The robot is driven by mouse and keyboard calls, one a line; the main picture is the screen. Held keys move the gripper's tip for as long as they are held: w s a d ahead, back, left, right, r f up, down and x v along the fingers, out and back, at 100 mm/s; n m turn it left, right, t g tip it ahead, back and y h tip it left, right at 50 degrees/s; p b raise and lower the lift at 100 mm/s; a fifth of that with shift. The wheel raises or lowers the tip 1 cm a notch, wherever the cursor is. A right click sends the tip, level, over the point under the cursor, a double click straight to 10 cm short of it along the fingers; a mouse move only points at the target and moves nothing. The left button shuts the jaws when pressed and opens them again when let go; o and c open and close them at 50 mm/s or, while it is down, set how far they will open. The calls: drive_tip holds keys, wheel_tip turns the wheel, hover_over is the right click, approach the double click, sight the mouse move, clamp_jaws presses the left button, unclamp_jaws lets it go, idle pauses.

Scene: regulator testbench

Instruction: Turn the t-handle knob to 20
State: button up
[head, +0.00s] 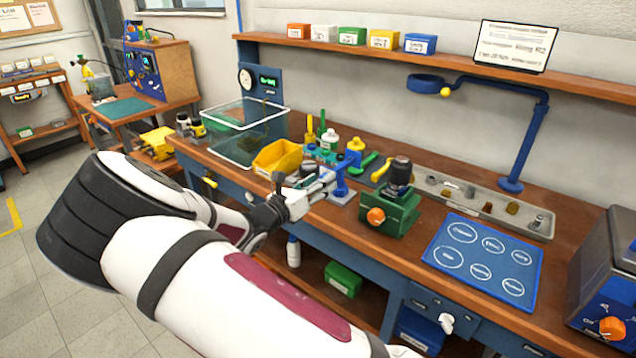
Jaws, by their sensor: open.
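My gripper (325,184) is open at the bench's front edge, left of centre, its fingers pointing right. A blue fixture (341,186) with an upright post and a crosspiece stands right at the fingertips; it looks like the t-handle knob, but I cannot be sure. I cannot tell whether the fingers touch it or straddle it. My gripper and wrist hide part of it. No scale or number 20 is legible on it, so its setting cannot be read.
A green block with an orange knob (376,216) stands right of my gripper. A yellow bin (278,158) and clear box (237,150) are left. A blue labelled mat (484,260) and metal tray (538,222) lie right. A blue lamp stand (530,145) rises behind.

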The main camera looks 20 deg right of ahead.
clamp_jaws()
drive_tip(key=shift+m, duration=0.3)
drive_tip(key=shift+s+d+f+m+p, duration=0.1)
drive_tip(key=shift+m+p, duration=2)
drive_tip(key=shift+m, duration=2.2)
drive_tip(key=shift+s+d+m+p, duration=0.1)
drive_tip(key=shift+m+p, duration=1.95)
drive_tip(key=shift+m, duration=2.25)
